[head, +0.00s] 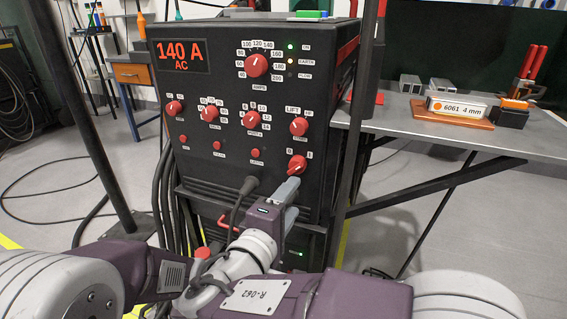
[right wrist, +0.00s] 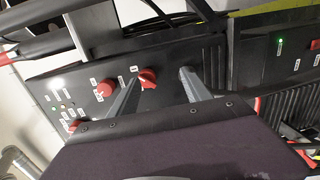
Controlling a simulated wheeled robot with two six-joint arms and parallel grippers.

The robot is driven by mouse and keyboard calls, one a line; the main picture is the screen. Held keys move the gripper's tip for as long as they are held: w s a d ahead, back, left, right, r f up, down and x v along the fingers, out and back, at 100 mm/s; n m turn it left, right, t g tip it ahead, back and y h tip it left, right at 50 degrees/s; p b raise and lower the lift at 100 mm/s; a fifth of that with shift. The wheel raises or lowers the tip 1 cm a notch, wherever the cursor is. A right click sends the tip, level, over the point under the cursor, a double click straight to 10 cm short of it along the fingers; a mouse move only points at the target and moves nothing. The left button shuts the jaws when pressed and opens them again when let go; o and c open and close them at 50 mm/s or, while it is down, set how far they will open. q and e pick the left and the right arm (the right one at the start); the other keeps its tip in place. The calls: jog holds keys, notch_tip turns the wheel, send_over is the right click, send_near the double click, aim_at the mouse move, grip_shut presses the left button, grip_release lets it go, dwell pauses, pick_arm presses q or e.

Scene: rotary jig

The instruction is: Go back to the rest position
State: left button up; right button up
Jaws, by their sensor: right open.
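My right gripper (head: 294,183) is in front of the lower right of a black welding power source (head: 225,175), just below its red 0/I switch knob (head: 297,164). In the right wrist view the two grey fingers (right wrist: 160,76) are apart with nothing held between them. The red knob (right wrist: 147,78) shows by the tip of the left finger. I cannot tell whether that finger touches it. My right forearm crosses the bottom of the head view. Part of my left arm shows at lower left, but its gripper does not show.
The panel display (head: 181,54) reads 140 A AC. A black cable (head: 241,196) plugs in left of my right gripper. A dark post (head: 357,130) stands right of the machine. A grey table (head: 450,145) holds a 6061 4 mm block (head: 459,108) and red-handled pliers (head: 530,65).

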jog(key=d+f+m+g+h+p, duration=0.2)
jog(key=d+f+g+p, duration=0.2)
jog(key=d+f+g, duration=0.6)
jog(key=s+d+f+m+g+y+p, duration=0.6)
jog(key=s+d+m+y, duration=0.25)
jog(key=s+m, duration=0.4)
notch_tip(320, 180, up, 37)
jog(key=t+p, duration=0.1)
jog(key=p, duration=3.8)
jog(key=shift+w+t, duration=0.15)
jog(key=shift+t, duration=0.15)
jog(key=shift+d, duration=0.1)
